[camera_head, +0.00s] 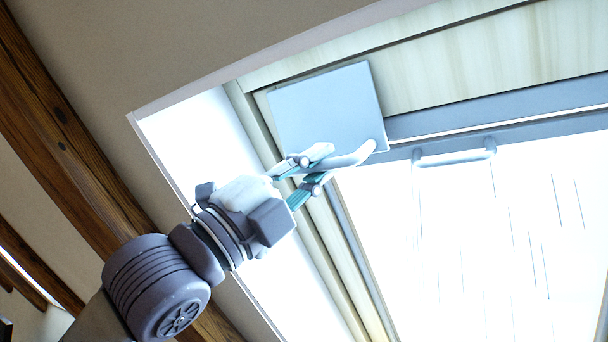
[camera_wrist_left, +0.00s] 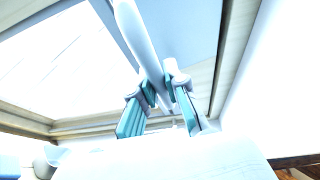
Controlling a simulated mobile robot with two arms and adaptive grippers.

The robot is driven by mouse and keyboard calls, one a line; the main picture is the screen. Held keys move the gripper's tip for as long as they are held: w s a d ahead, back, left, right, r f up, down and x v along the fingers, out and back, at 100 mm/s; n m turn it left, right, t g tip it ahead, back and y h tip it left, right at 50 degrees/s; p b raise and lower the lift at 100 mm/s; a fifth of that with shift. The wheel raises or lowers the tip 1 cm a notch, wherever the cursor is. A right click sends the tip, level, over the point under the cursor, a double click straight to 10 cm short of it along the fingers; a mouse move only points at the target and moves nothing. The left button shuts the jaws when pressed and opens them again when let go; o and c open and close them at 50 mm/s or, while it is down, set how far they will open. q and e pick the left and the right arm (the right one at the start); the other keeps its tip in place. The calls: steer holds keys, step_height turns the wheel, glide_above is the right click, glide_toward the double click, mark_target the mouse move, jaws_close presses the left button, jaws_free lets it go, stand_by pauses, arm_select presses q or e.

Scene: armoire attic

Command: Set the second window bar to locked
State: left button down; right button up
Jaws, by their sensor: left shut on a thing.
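A pale window bar (camera_head: 358,158) sticks out from a square grey plate (camera_head: 325,105) at the window's upper left corner. My left gripper (camera_head: 318,168) reaches up from the lower left and is shut on this bar near its left end. In the left wrist view the bar (camera_wrist_left: 138,38) runs down between the two teal-padded fingers, with the plate (camera_wrist_left: 190,30) behind it. A second pale bar (camera_head: 455,160) sits on the window's upper frame, to the right and apart from the gripper. My right gripper is not in view.
The bright window pane (camera_head: 480,250) with rain streaks fills the right side. A pale wooden frame (camera_head: 440,65) surrounds it. A dark wooden beam (camera_head: 75,150) crosses the sloped wall at left. The space below the second bar looks clear.

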mark_target(347, 151)
arm_select(q)
steer(key=shift+w+d+m+g+h, duration=0.4)
steer(key=shift+w+m+g+h, duration=0.15)
steer(key=shift+m+h, duration=0.2)
steer(key=shift+w+d, duration=0.15)
steer(key=shift+w, duration=0.05)
steer(key=shift+w+d+r, duration=0.1)
steer(key=shift+w+d, duration=0.1)
steer(key=shift+w, duration=0.15)
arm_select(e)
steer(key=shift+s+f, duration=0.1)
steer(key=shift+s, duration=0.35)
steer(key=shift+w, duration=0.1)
arm_select(q)
steer(key=c, duration=1.2)
jaws_free()
steer(key=shift+w+d, duration=0.1)
steer(key=shift+d, duration=0.05)
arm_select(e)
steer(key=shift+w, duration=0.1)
